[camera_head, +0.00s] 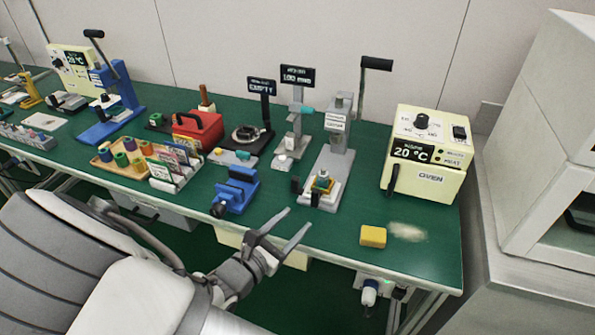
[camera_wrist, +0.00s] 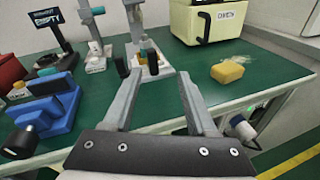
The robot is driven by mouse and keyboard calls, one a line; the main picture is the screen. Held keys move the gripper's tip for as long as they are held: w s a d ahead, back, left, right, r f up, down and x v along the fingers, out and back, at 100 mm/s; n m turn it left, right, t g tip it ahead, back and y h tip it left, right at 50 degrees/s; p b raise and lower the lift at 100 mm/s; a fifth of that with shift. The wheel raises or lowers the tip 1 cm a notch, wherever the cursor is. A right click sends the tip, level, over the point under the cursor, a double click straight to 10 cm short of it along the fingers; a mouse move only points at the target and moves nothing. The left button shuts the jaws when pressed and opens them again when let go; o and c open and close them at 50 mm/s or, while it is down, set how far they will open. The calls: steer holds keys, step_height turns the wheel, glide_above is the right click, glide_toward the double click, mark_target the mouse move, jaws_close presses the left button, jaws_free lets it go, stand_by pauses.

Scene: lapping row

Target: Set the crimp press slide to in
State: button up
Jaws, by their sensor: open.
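A grey press (camera_head: 343,135) with a black-gripped lever stands on the green bench, right of centre; its label is too small to read. Its slide (camera_head: 322,188) sits low at the front of the base, with a small yellow-green piece on it and a dark upright knob. A black block stands at the base's left side. In the wrist view the press (camera_wrist: 137,20) is straight ahead, its lower front between and beyond my fingers. My gripper (camera_head: 297,222) is open and empty, in front of the bench edge, short of the press and not touching it. It also shows in the wrist view (camera_wrist: 160,85).
A blue vise (camera_head: 236,190) stands left of the press. A cream oven (camera_head: 428,155) stands right, with a yellow sponge (camera_head: 373,236) at the front edge. A stand with a display (camera_head: 297,78) is behind left. A blue press (camera_head: 112,105) is further left. Bench front near the sponge is fairly clear.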

mark_target(294, 181)
steer(key=w+a+f+n+t+y, duration=0.2)
steer(key=a+f+n+t+y, duration=0.1)
steer(key=a+n+t, duration=0.15)
steer(key=shift+n+g, duration=0.35)
steer(key=shift+g, duration=0.1)
steer(key=b+x, duration=0.4)
steer(key=x, duration=1.2)
steer(key=shift+w, duration=0.35)
steer(key=shift+c, duration=0.3)
jaws_close()
